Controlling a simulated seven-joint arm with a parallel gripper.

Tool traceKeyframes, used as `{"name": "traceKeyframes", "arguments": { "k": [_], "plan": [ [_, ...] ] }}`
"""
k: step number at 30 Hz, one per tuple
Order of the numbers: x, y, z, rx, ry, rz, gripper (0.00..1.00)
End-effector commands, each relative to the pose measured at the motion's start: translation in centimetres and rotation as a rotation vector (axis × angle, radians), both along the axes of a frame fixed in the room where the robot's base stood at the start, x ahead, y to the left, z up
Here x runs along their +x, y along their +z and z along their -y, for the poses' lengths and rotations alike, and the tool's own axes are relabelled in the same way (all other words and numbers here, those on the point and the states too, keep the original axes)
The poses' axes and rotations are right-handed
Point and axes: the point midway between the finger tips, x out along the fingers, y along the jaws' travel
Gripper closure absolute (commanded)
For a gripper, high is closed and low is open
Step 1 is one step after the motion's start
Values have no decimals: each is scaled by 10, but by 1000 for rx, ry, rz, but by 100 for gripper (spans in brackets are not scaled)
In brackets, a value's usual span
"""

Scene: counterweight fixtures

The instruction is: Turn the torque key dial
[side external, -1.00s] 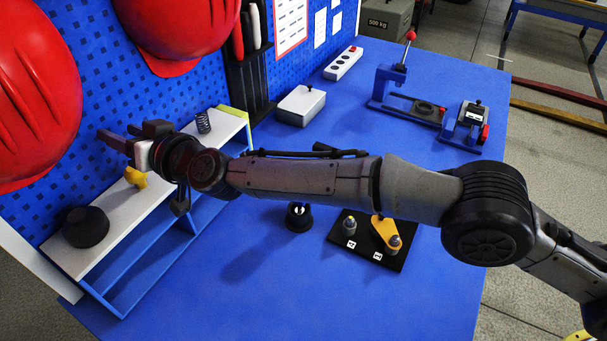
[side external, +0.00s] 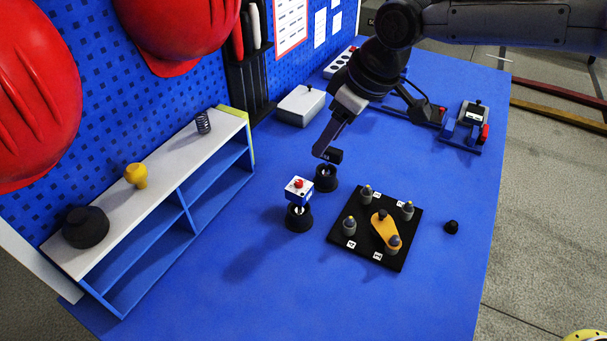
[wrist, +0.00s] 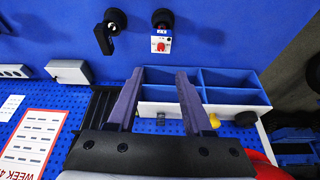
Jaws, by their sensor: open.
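A small white-and-blue block with a red knob (side external: 298,188) sits on the front black round stand (side external: 299,220). It also shows in the wrist view (wrist: 161,44), beyond my fingertips. I cannot tell whether this knob is the torque key dial. A second black round stand (side external: 326,180) is just behind, with a dark piece (side external: 335,156) at its top; a black handle shows there in the wrist view (wrist: 104,40). My gripper (side external: 322,150) is beside and above that stand; contact cannot be told. Its two fingers (wrist: 158,74) are apart with nothing between them.
A black board (side external: 340,236) with several pegs and a yellow lever (side external: 385,230) lies to the right. A shelf (side external: 165,165) stands at left, a grey box (side external: 301,106) behind. The front table is clear.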

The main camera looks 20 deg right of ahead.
Motion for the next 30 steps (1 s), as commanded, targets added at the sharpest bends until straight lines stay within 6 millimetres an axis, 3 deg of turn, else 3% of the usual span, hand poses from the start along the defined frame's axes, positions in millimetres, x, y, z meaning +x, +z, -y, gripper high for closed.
{"name": "traceKeyframes", "arguments": {
  "k": [18, 24, 30],
  "plan": [
    [30, -102, -29, 0, 3, -4, 50],
    [36, -119, -34, 1, 3, -2, 50],
    [38, -123, -35, 1, 3, -2, 50]
  ]
}}
